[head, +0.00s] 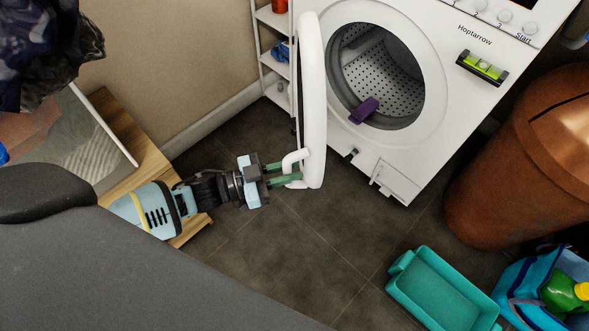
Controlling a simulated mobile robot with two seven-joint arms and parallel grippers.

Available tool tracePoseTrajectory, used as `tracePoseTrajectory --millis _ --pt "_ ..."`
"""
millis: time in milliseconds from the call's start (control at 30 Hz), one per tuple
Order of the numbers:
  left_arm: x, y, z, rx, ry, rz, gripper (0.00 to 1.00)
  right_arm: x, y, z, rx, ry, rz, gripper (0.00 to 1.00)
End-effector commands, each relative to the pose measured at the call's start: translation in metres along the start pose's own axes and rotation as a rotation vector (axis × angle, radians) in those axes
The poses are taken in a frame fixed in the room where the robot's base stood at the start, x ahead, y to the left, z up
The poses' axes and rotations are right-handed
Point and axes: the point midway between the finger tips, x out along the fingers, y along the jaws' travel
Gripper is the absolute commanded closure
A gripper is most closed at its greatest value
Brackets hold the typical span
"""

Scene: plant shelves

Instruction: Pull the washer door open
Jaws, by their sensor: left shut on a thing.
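The white washer (437,70) stands at the upper right, with its dark round drum opening (388,85) showing. Its white door (312,100) is swung out to the left and is seen nearly edge-on. My left gripper (286,174) comes in from the left with its green fingers at the door's white handle (293,160), near the door's lower end. It is shut on the handle. A purple thing (364,110) lies at the drum's lower rim. My right gripper is not in view.
A copper-coloured bin (520,170) stands right of the washer. A teal tub (440,290) and a blue bag (535,290) with a green bottle (567,294) are on the floor at lower right. A white shelf (267,45) stands behind the door. The dark floor between is clear.

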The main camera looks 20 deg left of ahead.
Motion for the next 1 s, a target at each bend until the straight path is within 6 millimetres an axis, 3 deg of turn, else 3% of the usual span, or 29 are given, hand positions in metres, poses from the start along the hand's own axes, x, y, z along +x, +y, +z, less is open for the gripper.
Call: tracePoseTrajectory --millis 33,200,533,567,700,1000 --pt "-0.013 -0.007 0.002 0.001 -0.010 -0.006 1.00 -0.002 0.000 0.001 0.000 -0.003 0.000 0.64" --pt "-0.038 -0.018 0.001 0.001 -0.009 -0.006 1.00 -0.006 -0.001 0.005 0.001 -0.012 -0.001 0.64" --pt "-0.042 -0.020 0.001 0.000 -0.006 -0.006 1.00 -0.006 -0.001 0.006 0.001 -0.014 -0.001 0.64" --pt "-0.042 -0.020 0.001 0.000 -0.006 -0.006 0.80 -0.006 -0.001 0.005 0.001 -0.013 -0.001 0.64" --pt "-0.042 -0.020 0.001 0.000 -0.005 -0.005 0.62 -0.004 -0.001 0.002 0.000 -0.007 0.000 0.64" --pt "-0.043 -0.019 0.000 0.000 -0.005 -0.005 0.61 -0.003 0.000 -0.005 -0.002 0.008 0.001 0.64"
